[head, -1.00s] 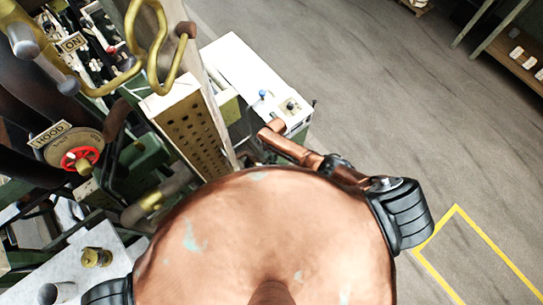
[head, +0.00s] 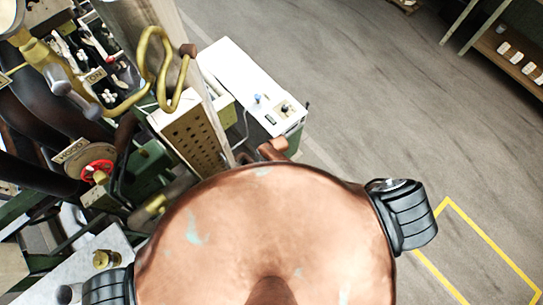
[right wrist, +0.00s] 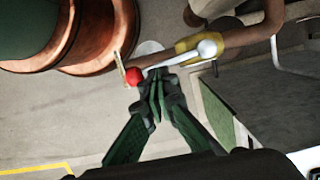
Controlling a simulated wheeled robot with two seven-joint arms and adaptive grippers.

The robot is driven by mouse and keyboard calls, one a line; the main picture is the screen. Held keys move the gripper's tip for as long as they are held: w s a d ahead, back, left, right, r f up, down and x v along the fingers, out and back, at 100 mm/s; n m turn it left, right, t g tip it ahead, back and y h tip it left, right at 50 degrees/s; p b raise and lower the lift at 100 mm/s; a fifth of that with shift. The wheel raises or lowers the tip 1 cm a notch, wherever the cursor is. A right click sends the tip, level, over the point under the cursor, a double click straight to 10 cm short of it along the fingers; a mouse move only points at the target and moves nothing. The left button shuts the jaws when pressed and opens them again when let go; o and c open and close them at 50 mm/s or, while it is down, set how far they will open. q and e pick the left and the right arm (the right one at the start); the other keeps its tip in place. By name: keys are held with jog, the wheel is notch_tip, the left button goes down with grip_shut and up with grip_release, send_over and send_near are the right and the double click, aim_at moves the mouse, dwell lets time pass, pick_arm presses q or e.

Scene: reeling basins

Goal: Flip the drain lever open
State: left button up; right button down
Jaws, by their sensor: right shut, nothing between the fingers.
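In the right wrist view, a thin pale metal lever (right wrist: 172,62) with a red knob (right wrist: 134,77) at its left end runs right to a silver ball by a brass collar (right wrist: 187,46) on a brown pipe. I take it to be the drain lever. My right gripper (right wrist: 155,82) is shut and empty, its dark green fingers together just below the lever, right of the red knob. I cannot tell whether they touch it. In the head view, a brass-collared pipe (head: 152,207) shows beside my copper body; no lever can be made out there. My left gripper is out of view.
In the head view, machinery with a red handwheel (head: 97,171), a curved brass pipe (head: 146,65) and a perforated box (head: 195,140) crowds the left. A white cabinet (head: 240,80) stands behind. Floor (head: 380,110) with yellow lines is open to the right.

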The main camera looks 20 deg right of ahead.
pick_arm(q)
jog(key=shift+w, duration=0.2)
pick_arm(e)
jog(key=shift+s+a, duration=0.1)
jog(key=shift+a, duration=0.05)
dwell(0.3)
